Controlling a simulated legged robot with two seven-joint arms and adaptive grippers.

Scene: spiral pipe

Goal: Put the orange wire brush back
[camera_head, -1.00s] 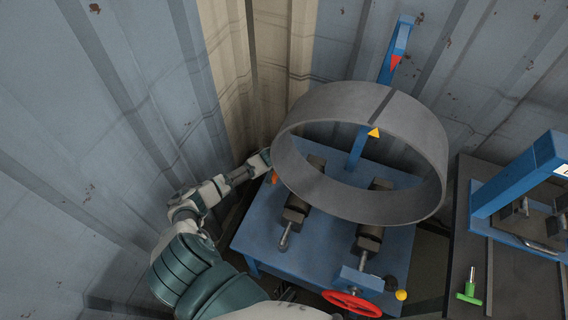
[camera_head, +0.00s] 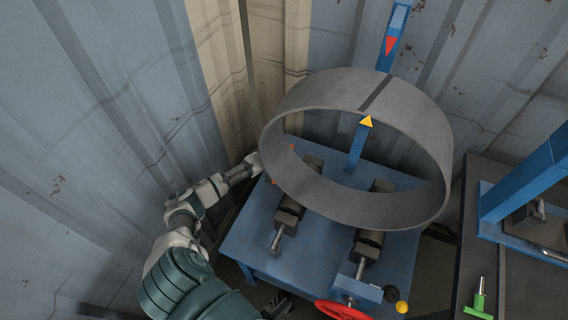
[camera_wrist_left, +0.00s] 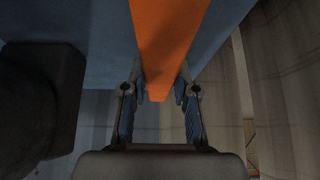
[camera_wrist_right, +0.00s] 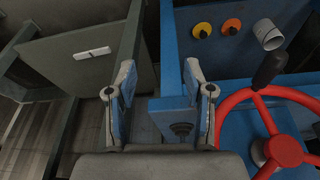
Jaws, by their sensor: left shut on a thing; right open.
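The orange wire brush (camera_wrist_left: 168,40) runs down the middle of the left wrist view. Its bristles cannot be made out. My left gripper (camera_wrist_left: 162,88) is shut on it, a finger on each side. In the head view my left gripper (camera_head: 253,163) is at the left edge of the blue table (camera_head: 240,238), beside the large grey pipe ring (camera_head: 330,199); the ring hides part of that area. My right gripper (camera_wrist_right: 160,82) is open and empty in the right wrist view, by a blue table corner and left of the red handwheel (camera_wrist_right: 284,152).
The ring rests on dark rollers (camera_head: 288,212) on the blue table. A blue upright (camera_head: 394,40) with a red pointer stands behind it. A dark bench (camera_head: 525,281) at right carries a green-handled tool (camera_head: 479,302). Corrugated walls (camera_head: 110,110) close in the left and back.

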